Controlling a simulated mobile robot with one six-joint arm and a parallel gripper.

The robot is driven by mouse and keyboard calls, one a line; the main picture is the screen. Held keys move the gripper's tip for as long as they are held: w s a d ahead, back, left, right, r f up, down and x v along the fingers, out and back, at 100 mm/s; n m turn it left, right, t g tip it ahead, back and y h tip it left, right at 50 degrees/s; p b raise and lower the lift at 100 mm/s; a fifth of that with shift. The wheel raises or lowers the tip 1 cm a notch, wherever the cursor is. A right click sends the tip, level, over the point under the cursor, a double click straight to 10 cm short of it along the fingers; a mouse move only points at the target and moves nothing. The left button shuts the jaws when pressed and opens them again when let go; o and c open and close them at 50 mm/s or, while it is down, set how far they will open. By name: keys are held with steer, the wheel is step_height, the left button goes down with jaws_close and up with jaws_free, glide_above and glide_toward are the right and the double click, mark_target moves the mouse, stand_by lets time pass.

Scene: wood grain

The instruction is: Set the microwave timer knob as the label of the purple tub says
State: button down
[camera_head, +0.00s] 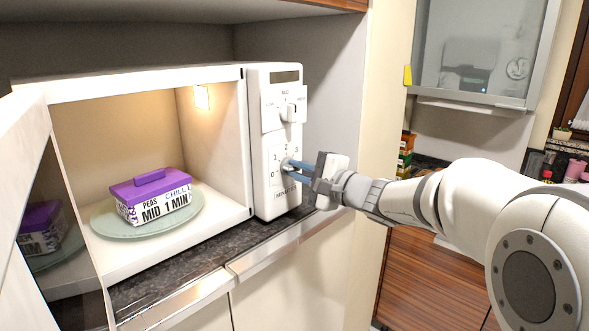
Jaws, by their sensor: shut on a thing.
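The white microwave (160,78) stands on a dark counter with its door open. Inside, the purple tub (151,194) sits on a round glass plate (112,226). Its label reads "PEAS", "CHILL" and "MID 1 MIN". The upper knob (290,108), on the power dial marked "LOW" and "MID", is in clear view. The lower timer knob (286,163) has numbers such as 0, 1, 2 and 3 around it and "MINUTES" below. My gripper (291,165) reaches in from the right and is shut on the timer knob. Its fingers hide much of the knob, so its exact setting is unclear.
The open microwave door (40,180) juts out at the left and mirrors the tub. A dark counter strip (190,262) runs below the microwave. A glass-fronted cabinet (485,50) and small boxes (405,150) are behind my arm.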

steer(key=m, duration=0.2)
steer(key=shift+r+m+p, duration=0.1)
steer(key=shift+m+p, duration=0.2)
steer(key=shift+p, duration=0.1)
steer(key=shift+m, duration=0.6)
steer(key=shift+m, duration=0.4)
steer(key=c, duration=1.3)
jaws_free()
steer(key=shift+b+v, duration=1)
steer(key=shift+v, duration=2.5)
